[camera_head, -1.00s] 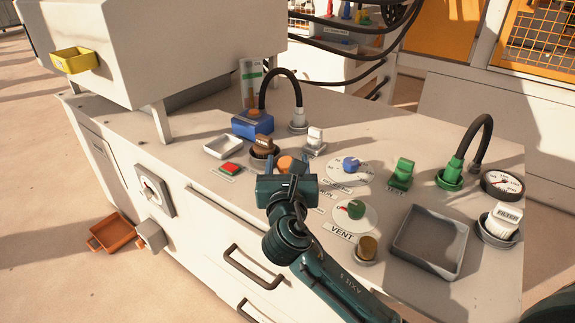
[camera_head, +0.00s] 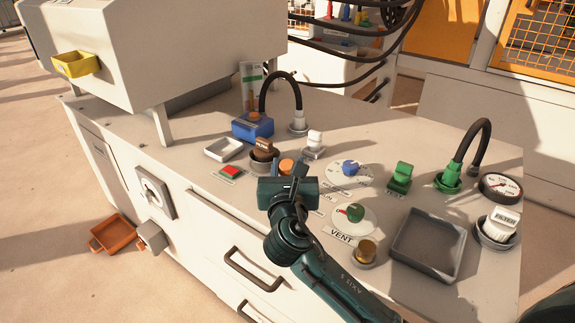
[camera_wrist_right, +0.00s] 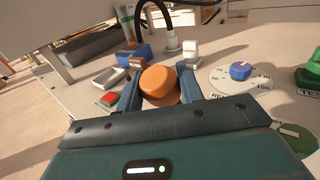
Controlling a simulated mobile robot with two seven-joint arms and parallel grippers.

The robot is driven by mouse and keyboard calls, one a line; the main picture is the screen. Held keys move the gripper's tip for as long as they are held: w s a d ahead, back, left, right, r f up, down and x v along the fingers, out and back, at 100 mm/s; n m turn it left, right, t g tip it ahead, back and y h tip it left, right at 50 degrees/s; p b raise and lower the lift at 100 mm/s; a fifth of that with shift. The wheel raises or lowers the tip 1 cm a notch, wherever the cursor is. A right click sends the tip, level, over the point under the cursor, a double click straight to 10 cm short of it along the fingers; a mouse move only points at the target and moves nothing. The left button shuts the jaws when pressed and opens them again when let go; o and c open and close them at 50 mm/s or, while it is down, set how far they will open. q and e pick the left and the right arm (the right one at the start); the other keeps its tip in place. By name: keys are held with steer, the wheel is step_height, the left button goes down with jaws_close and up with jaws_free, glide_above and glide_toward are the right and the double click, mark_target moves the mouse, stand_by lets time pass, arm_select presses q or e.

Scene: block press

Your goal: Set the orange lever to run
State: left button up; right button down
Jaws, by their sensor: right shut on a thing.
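The orange lever (camera_head: 287,166) has a rounded top and stands on the white worktop, behind my right gripper in the head view. In the right wrist view the orange lever (camera_wrist_right: 158,82) sits between the two blue fingers of my right gripper (camera_wrist_right: 161,88), which is shut on it. In the head view my right gripper (camera_head: 288,187) hides the lever's base and part of its label, so I cannot read its setting. My left gripper is not in view.
A brown knob (camera_head: 263,149) and a red button (camera_head: 231,171) are close on the left. Dials with a blue knob (camera_head: 351,167) and a green knob (camera_head: 355,213) are on the right. A grey tray (camera_head: 462,250) lies farther right. A hose (camera_head: 281,78) arches behind.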

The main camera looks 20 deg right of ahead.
steer(key=p, duration=0.3)
steer(key=w+d+r+g+p, duration=0.1)
steer(key=p, duration=0.2)
steer(key=shift+d+r+m, duration=0.25)
steer(key=shift+m, duration=0.15)
steer(key=p, duration=0.3)
steer(key=w+d+g+y+p, duration=0.1)
steer(key=p, duration=0.1)
steer(key=shift+w+d+r+m+g+p, duration=0.1)
steer(key=shift+d+r+m+g+p, duration=0.1)
steer(key=shift+d+m+g+p, duration=0.15)
arm_select(q)
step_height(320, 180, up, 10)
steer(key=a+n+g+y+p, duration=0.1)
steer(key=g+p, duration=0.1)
steer(key=p, duration=0.8)
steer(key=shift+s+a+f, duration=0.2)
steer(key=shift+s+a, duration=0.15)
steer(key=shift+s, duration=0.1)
arm_select(e)
steer(key=w+d+f+m+g+y, duration=0.2)
steer(key=w+d, duration=0.1)
steer(key=d, duration=0.1)
steer(key=shift+w+d+f, duration=0.15)
steer(key=shift+w+d, duration=0.25)
steer(key=shift+g, duration=0.25)
steer(key=c, duration=0.9)
jaws_free()
